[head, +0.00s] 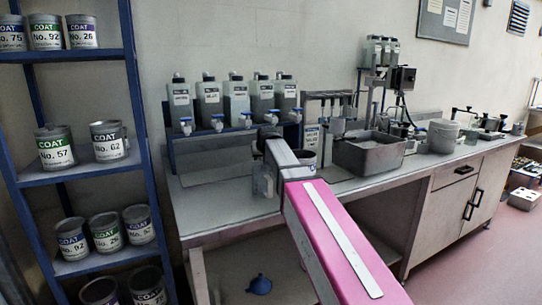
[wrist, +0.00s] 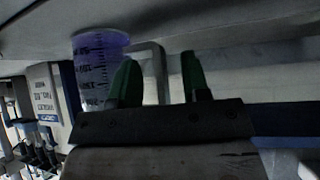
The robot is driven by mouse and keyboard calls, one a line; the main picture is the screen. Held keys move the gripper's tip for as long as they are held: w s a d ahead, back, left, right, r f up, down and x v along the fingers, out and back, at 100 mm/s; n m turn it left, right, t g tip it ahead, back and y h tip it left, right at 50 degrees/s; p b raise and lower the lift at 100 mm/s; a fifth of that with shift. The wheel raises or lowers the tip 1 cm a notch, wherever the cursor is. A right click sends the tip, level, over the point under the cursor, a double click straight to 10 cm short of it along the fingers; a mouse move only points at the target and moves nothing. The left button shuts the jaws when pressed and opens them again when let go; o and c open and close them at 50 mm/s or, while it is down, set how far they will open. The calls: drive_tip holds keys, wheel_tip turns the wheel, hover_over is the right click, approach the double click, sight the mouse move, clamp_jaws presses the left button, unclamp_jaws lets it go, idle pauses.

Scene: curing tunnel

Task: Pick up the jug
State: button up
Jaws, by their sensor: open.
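The jug (wrist: 92,75) is a see-through measuring jug with dark graduation marks and a purple tint, at the upper left of the wrist view. Its pale handle (wrist: 157,68) shows in line with the gap between my green fingers. My gripper (wrist: 157,75) is open, with its fingers apart; whether they reach around the handle or stop short of it I cannot tell. In the head view my gripper (head: 262,148) is over the left part of the bench, and a clear vessel that looks like the jug (head: 262,183) stands just below it, partly hidden by my arm.
The bench (head: 205,215) is bare left of the jug. A row of tapped bottles (head: 209,100) stands behind. A metal basin (head: 368,153) is to the right. A blue shelf (head: 85,173) with paint cans is at left. A blue funnel (head: 259,284) lies low down.

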drive_tip(key=shift+w+f, duration=0.3)
drive_tip(key=shift+f, duration=0.05)
clamp_jaws()
drive_tip(key=shift+r, duration=0.15)
